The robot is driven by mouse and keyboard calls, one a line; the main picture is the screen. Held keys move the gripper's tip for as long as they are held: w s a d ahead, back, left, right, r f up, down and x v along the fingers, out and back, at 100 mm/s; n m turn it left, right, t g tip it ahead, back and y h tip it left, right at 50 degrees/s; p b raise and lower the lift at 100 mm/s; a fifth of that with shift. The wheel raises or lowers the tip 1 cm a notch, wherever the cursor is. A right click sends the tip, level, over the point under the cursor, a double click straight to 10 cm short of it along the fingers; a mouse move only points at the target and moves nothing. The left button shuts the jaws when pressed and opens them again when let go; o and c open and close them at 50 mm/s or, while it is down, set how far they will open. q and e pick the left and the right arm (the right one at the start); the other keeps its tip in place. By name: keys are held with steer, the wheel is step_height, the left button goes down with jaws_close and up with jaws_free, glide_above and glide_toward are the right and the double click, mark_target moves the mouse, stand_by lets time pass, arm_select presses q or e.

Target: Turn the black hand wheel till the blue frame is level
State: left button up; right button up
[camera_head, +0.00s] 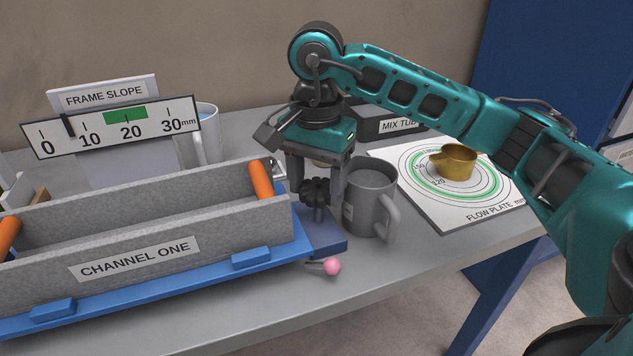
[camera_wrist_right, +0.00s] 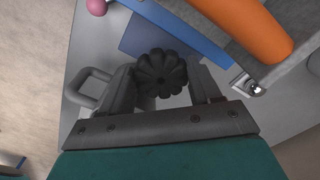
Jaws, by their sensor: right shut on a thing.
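The black hand wheel (camera_head: 317,191) stands at the right end of the blue frame (camera_head: 190,281), over a blue foot plate. My right gripper (camera_head: 315,194) points down and is shut on the wheel, a finger on either side. The wheel's lobed top shows between the fingers in the right wrist view (camera_wrist_right: 160,73). The blue frame carries the grey trough marked CHANNEL ONE (camera_head: 140,259). On the FRAME SLOPE scale (camera_head: 160,126) the black pointer (camera_head: 68,125) stands between 0 and 10, left of the green band (camera_head: 125,115) near 20. My left gripper is out of view.
A grey mug (camera_head: 371,200) stands just right of my right gripper. A pink ball knob (camera_head: 332,267) sits in front of the foot plate. A brass cup (camera_head: 456,162) stands on the FLOW PLATE (camera_head: 460,212). Orange rollers (camera_head: 262,181) cross the trough. The front right table is clear.

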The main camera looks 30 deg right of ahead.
mark_target(317, 189)
steer(key=o, duration=0.8)
steer(key=shift+o, duration=1.3)
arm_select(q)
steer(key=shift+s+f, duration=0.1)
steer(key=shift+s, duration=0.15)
arm_select(e)
steer(key=shift+r, duration=0.1)
arm_select(q)
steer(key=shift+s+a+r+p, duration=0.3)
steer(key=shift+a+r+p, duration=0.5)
steer(key=shift+p, duration=1.2)
arm_select(e)
step_height(317, 189, up, 13)
